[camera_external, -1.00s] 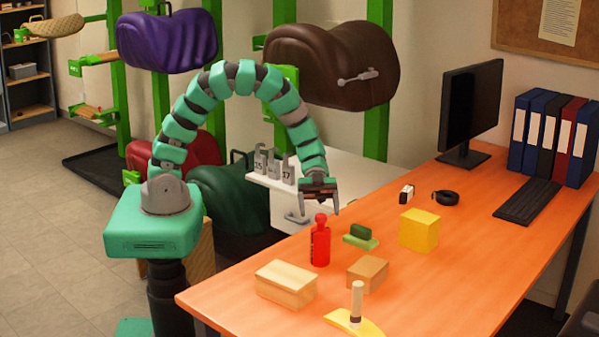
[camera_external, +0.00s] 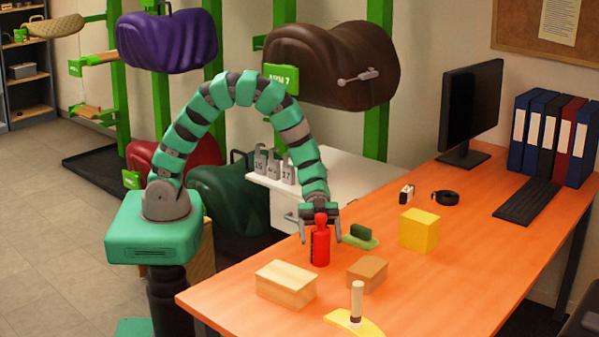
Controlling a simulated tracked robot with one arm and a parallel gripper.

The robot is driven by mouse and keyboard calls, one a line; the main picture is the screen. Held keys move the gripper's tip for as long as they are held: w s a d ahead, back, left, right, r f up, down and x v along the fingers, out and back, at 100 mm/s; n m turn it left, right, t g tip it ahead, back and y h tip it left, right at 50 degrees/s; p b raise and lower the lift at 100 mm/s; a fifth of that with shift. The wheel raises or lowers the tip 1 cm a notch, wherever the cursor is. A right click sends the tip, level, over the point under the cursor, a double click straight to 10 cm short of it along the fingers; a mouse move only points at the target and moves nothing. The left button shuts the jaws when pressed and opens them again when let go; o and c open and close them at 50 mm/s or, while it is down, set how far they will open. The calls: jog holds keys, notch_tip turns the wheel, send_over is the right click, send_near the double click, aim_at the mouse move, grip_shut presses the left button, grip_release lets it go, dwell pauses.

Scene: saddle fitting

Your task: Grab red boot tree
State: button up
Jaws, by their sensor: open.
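A red bottle-shaped thing (camera_external: 320,248), the only small red object on the orange desk and seemingly the red boot tree, stands upright near the desk's left edge. My gripper (camera_external: 321,236) points down over it, with its fingers spread apart on the left and right of its upper part. The gripper is open. I cannot tell whether either finger touches it.
Close by are a green block-shaped thing (camera_external: 361,237), a pale wooden box (camera_external: 286,283), a brown block (camera_external: 367,274) and a yellow cube (camera_external: 419,230). A yellow curved tool (camera_external: 356,318) lies in front.

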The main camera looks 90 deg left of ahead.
jog(key=shift+x, duration=0.9)
jog(key=shift+s+f, duration=0.1)
